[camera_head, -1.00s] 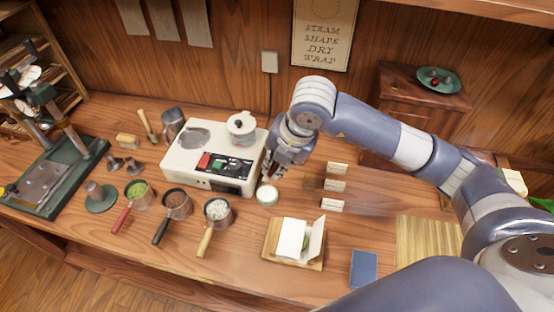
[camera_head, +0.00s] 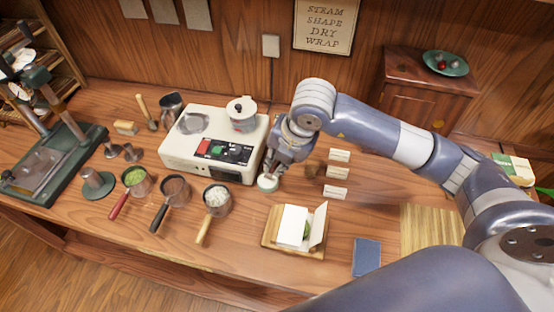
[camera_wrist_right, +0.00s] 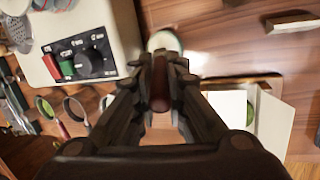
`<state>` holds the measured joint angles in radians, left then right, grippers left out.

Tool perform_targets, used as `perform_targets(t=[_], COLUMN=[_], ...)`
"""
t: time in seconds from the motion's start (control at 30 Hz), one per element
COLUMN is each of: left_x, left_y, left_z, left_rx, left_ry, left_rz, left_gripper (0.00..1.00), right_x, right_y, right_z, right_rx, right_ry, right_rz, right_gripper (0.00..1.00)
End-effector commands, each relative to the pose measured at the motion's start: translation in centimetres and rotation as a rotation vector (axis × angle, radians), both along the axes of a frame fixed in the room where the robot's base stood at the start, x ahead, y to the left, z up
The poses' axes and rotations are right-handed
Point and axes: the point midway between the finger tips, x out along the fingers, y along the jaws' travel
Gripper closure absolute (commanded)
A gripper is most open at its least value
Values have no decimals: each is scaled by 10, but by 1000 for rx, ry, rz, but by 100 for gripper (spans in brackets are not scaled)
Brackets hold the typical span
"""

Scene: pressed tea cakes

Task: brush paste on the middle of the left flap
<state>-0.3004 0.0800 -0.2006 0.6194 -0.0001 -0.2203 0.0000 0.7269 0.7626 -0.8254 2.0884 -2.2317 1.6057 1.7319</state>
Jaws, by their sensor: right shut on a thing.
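My right gripper (camera_head: 276,170) is over the small paste pot (camera_head: 267,183), close beside the white steamer. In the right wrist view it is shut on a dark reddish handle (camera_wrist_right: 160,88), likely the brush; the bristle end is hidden. The pot (camera_wrist_right: 164,42) shows just beyond the fingertips. A wrapper with white flaps lies on a wooden board (camera_head: 270,240). Its left flap (camera_head: 292,226) lies flat and its right flap (camera_head: 319,226) stands tilted up, with a bit of green between them. My left gripper is not in view.
The white steamer (camera_head: 184,152) with a lidded pot stands left of the gripper. Several handled cups of leaves, such as the white one (camera_head: 216,198), stand front left. Small cards (camera_head: 336,192) and a blue pad (camera_head: 367,257) lie to the right.

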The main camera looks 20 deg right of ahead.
Motion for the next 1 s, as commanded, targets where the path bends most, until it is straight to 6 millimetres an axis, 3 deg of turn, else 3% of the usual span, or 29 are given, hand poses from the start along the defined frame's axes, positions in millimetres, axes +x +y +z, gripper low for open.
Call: perform_targets(t=[1.0], left_x=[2], left_y=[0], left_z=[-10], left_rx=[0], left_ry=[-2], left_rz=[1], left_gripper=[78], right_x=[0], right_y=[0], right_z=[-10], right_rx=[0], right_ry=[0], right_rz=[0], right_gripper=[100])
